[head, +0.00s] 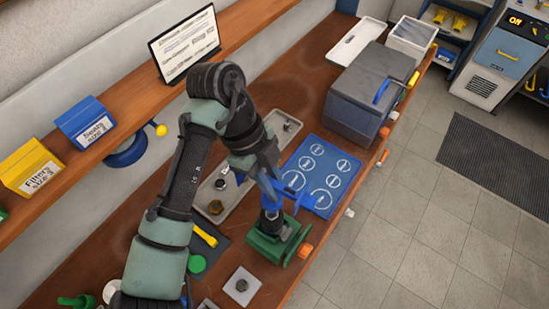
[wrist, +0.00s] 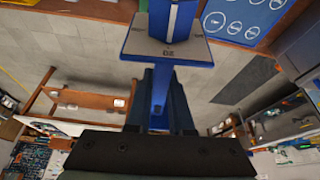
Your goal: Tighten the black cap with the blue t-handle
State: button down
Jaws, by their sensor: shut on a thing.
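The blue t-handle (head: 291,191) is in my gripper (head: 272,184), above the green fixture (head: 264,246) at the bench's front edge. In the wrist view the blue t-handle (wrist: 168,50) runs between the dark fingers of my gripper (wrist: 166,72), with a grey plate marked with small characters on it. My gripper is shut on it. A black cap-like part (head: 271,221) stands upright in the green fixture, just below the handle. I cannot tell whether the handle touches the cap, as my gripper and the handle hide the top.
A blue mat with white circles (head: 325,163) lies right of the fixture. A grey box (head: 349,101) stands farther right. A plate (head: 240,292) with a dark part lies in front left.

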jog(key=shift+s+f+b, duration=0.15)
jog(key=shift+f+b, duration=0.95)
jog(key=shift+f, duration=0.05)
jog(key=shift+f+b, duration=1.3)
jog(key=shift+f, duration=0.4)
jog(key=shift+a+f+b, duration=0.1)
jog(key=shift+f+b, duration=0.35)
jog(key=shift+f, duration=0.3)
dwell(0.8)
dwell(0.3)
jog(key=shift+m+p, duration=0.3)
jog(key=shift+m, duration=0.5)
jog(key=shift+y, duration=0.3)
jog(key=shift+m+g+p, duration=0.3)
jog(key=shift+m+g, duration=0.2)
jog(key=shift+m, duration=0.3)
